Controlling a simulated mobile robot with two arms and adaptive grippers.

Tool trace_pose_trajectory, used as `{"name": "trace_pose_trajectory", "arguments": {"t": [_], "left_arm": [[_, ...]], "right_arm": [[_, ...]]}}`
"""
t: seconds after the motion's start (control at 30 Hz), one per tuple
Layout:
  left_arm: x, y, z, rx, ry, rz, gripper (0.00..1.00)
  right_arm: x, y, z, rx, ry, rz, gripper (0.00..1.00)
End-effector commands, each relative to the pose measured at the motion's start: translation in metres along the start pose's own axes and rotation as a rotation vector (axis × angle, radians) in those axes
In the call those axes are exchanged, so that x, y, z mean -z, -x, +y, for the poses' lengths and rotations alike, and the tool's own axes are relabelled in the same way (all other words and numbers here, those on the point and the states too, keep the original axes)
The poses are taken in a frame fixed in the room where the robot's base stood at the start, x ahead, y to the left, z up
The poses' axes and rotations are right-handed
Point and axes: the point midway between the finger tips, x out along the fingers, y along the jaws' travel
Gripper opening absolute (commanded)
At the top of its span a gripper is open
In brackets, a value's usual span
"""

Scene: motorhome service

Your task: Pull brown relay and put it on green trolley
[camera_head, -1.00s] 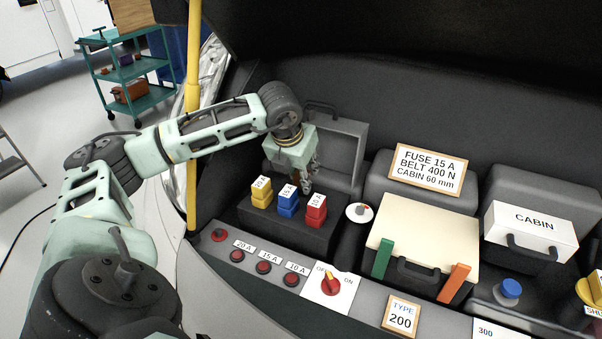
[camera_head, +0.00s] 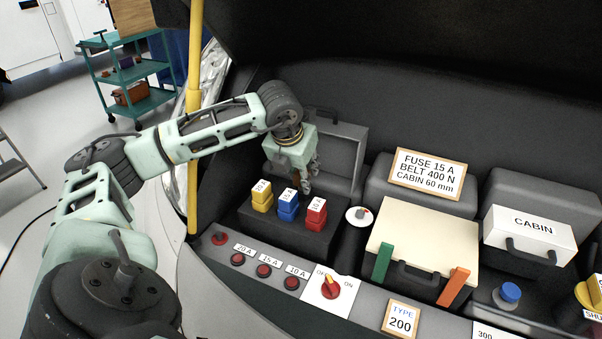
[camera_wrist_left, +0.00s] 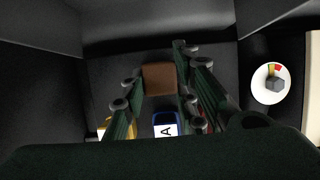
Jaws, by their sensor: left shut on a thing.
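The brown relay (camera_wrist_left: 160,79) shows in the left wrist view as a brown block between the two fingers of my left gripper (camera_wrist_left: 157,88). The gripper is shut on it. In the head view my left gripper (camera_head: 304,180) points down behind the row of coloured fuses, inside the dark bay, and mostly hides the relay. I cannot tell whether the relay is still seated or lifted. The green trolley (camera_head: 96,44) stands on the floor at the upper left of the head view, well away from the gripper. My right gripper is not in view.
Yellow (camera_head: 262,203), blue (camera_head: 288,211) and red (camera_head: 316,222) fuses stand just in front of the gripper. An open grey lid (camera_head: 347,150) rises behind. A yellow pole (camera_head: 194,120) stands between bay and trolley. The trolley's lower shelves hold an orange toolbox (camera_head: 131,93) and small items.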

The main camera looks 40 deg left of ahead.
Motion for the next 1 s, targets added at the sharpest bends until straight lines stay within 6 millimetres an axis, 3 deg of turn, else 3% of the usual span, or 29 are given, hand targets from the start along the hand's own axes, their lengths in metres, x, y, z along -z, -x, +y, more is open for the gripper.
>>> {"name": "trace_pose_trajectory", "arguments": {"t": [0.47, 1.0], "left_arm": [[0.000, 0.001, 0.000, 0.000, 0.000, 0.000, 0.00], [-0.015, 0.035, 0.000, 0.001, -0.001, 0.000, 0.00]], "right_arm": [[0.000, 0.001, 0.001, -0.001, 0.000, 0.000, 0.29], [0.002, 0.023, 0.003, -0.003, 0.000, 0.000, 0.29]]}}
